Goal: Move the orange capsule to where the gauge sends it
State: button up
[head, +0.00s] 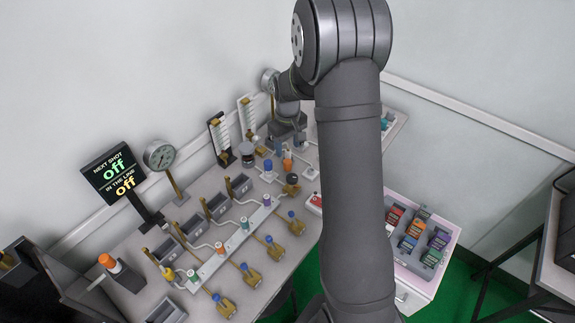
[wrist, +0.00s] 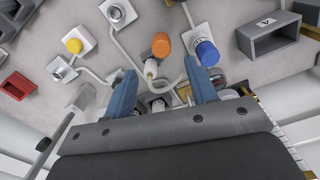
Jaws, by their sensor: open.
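An orange capsule (head: 288,161) stands on the bench near a blue-capped piece (head: 268,166). In the wrist view an orange cylinder (wrist: 161,45), likely the same capsule, lies beyond my fingertips, left of a blue cap (wrist: 206,52). My gripper (wrist: 162,80) has its two blue fingers spread, with nothing held between them.
Several grey bins (head: 217,204) and brass valves with blue knobs (head: 295,225) line the bench. A white strip (head: 232,245) holds coloured caps. A crate (head: 450,243) of coloured boxes is at right, beyond my arm.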

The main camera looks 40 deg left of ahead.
aim_at(288, 161)
jog(key=shift+s+d+f, duration=0.1)
jog(key=shift+s+f, duration=0.05)
jog(key=shift+f, duration=2.85)
grip_shut()
jog(key=shift+r, duration=0.1)
